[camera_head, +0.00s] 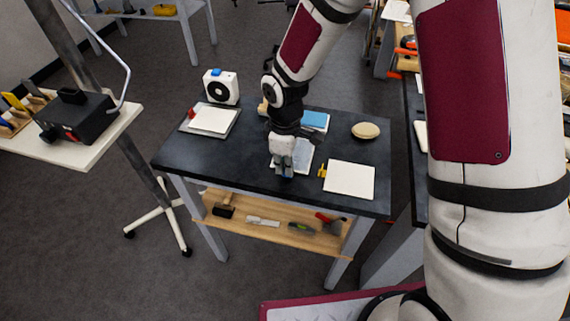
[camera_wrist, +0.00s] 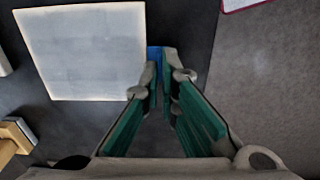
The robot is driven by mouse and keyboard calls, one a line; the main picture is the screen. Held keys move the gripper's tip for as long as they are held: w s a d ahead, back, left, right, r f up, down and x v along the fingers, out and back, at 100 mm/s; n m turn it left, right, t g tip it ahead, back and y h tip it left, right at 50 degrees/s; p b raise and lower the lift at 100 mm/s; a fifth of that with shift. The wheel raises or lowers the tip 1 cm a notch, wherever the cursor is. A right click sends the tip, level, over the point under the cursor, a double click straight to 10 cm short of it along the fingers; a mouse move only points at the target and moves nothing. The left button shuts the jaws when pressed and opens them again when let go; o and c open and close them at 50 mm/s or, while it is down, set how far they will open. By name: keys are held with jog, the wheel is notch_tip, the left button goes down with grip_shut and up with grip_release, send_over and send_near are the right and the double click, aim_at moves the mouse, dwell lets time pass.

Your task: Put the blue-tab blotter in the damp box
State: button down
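The blue-tab blotter is a pale square sheet (camera_head: 303,160) near the front middle of the dark table, partly hidden by my gripper. In the wrist view the sheet (camera_wrist: 85,50) fills the upper left, with its blue tab (camera_wrist: 154,54) at its right edge. My gripper (camera_head: 285,172) points down at the tab. Its green-padded fingers (camera_wrist: 163,75) come close together at the tab and look shut on it. I cannot tell whether the sheet is off the table. A shallow tray (camera_head: 186,128) with a white sheet stands at left; I cannot tell which thing is the damp box.
A yellow-tabbed white sheet (camera_head: 348,180) lies to the right. A beige oval object (camera_head: 366,130), a blue flat item (camera_head: 315,119) and a white device with a blue knob (camera_head: 221,87) stand farther back. Tools lie on the wooden shelf (camera_head: 275,237) below.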

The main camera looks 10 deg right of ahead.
jog(key=shift+f, duration=0.15)
jog(key=c, duration=1.8)
grip_release()
notch_tip(320, 180, up, 12)
jog(key=shift+r, duration=0.2)
